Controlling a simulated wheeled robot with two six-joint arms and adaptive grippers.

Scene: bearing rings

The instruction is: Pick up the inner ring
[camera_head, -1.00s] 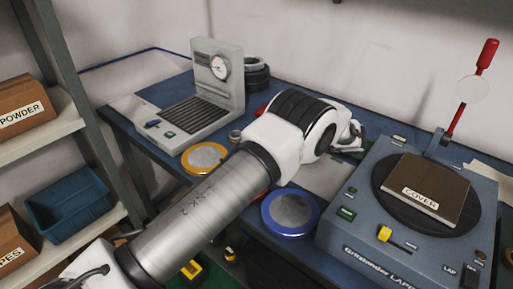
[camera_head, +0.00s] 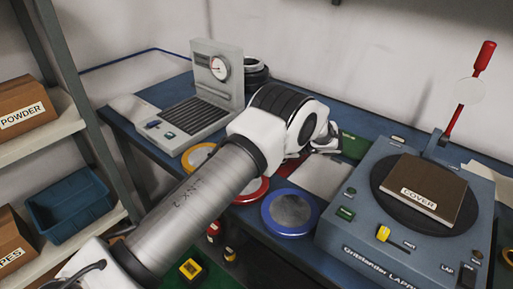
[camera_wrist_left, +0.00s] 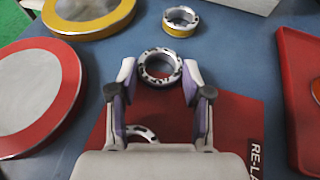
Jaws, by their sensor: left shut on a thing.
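In the left wrist view, a silver bearing ring (camera_wrist_left: 160,83) with dark marks sits between the fingertips of my left gripper (camera_wrist_left: 158,72), which is shut on it. The ring is over the far edge of a red mat (camera_wrist_left: 232,115) lettered "RE-LA"; whether it touches the mat is unclear. A second silver ring (camera_wrist_left: 141,131) lies on the mat, partly hidden by the gripper. A yellow-banded ring (camera_wrist_left: 181,30) stands on the blue table beyond. In the head view my left gripper (camera_head: 328,143) is small and its ring cannot be made out. My right gripper is not in view.
A red-rimmed disc (camera_wrist_left: 76,105), a yellow-rimmed disc (camera_wrist_left: 97,29) and a red tray (camera_wrist_left: 290,125) surround the mat. In the head view, a gauge stand (camera_head: 237,82), a blue-rimmed disc (camera_head: 290,232) and a lapping machine (camera_head: 340,215) with a brown cover (camera_head: 440,175) flank my arm.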

